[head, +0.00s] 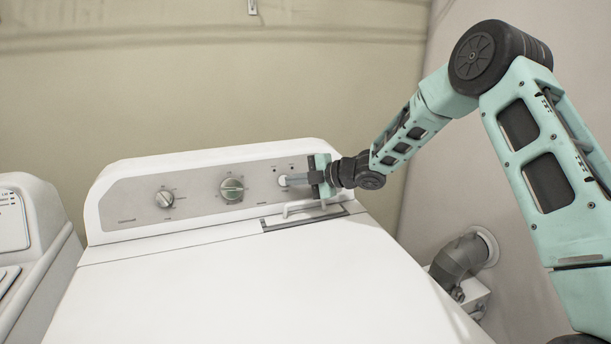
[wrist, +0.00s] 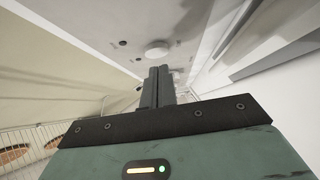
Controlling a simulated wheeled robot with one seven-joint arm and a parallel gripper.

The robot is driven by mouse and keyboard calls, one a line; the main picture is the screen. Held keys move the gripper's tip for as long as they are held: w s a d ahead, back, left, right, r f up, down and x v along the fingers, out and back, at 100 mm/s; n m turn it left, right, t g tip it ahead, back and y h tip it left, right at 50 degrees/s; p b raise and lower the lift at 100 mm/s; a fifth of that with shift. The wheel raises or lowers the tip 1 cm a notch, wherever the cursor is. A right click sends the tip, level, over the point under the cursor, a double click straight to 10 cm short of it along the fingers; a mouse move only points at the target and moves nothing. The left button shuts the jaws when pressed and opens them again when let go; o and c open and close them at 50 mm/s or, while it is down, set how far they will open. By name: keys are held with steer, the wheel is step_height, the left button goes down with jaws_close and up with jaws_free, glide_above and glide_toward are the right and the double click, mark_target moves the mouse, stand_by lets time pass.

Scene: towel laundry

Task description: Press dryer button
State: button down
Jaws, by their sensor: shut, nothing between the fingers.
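The white dryer (head: 250,280) stands in the middle of the head view, with a grey control panel (head: 200,192) along its back. A round white button (wrist: 156,49) shows on the panel in the wrist view, just beyond my fingertips. In the head view the button (head: 283,181) is at the panel's right end, partly covered by my gripper. My gripper (head: 288,180) is shut and empty, its fingers pointing left at the button. In the wrist view the closed fingertips (wrist: 160,72) lie just below the button. I cannot tell whether they touch it.
Two knobs, one left (head: 165,198) and one middle (head: 231,188), sit on the panel. A lid handle (head: 305,210) lies below my gripper. Another white machine (head: 25,235) stands at the left. A grey vent pipe (head: 460,258) comes from the right wall. The dryer top is clear.

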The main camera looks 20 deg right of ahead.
steer(key=shift+w+f, duration=0.3)
steer(key=shift+w, duration=0.35)
steer(key=shift+f, duration=0.1)
